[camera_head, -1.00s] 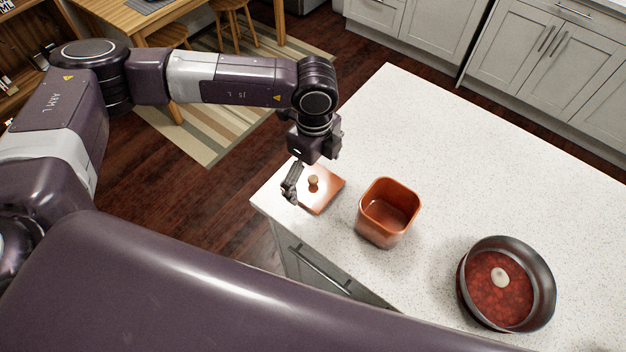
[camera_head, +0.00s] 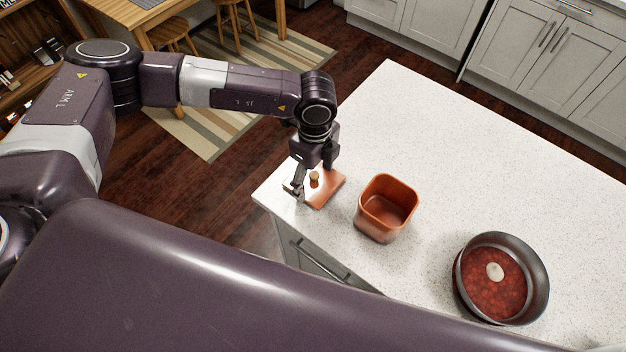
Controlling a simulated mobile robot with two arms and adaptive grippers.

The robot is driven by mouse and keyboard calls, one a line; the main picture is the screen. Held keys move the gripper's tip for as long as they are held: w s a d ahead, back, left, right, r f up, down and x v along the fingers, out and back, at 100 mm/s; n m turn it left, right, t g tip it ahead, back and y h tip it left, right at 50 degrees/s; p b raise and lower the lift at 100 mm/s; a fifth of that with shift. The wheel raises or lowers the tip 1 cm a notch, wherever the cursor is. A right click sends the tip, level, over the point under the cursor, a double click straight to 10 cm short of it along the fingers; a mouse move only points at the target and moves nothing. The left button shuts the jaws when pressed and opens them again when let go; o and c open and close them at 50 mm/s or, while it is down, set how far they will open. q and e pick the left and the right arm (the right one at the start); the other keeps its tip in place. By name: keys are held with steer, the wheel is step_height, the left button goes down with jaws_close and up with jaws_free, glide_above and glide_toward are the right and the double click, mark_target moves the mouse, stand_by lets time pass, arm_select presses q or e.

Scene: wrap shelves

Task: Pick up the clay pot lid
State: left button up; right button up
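The clay pot lid (camera_head: 326,192) is a flat, square, orange-brown piece with a small round tan knob (camera_head: 314,177). It lies on the white counter near the left corner. My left gripper (camera_head: 312,180) points down over the lid and is open. One finger is on the left side of the knob, close to it; the other side is partly hidden by the gripper body. I cannot tell whether any finger touches the knob. The open, empty clay pot (camera_head: 387,237) stands just right of the lid. My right gripper is not in view.
The speckled white counter (camera_head: 450,160) is clear behind the pot. Its left edge runs close to the lid.

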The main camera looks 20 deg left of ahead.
arm_select(q)
steer(key=shift+s+f, duration=0.15)
steer(key=shift+f, duration=0.1)
steer(key=shift+c, duration=0.9)
steer(key=shift+f, duration=0.1)
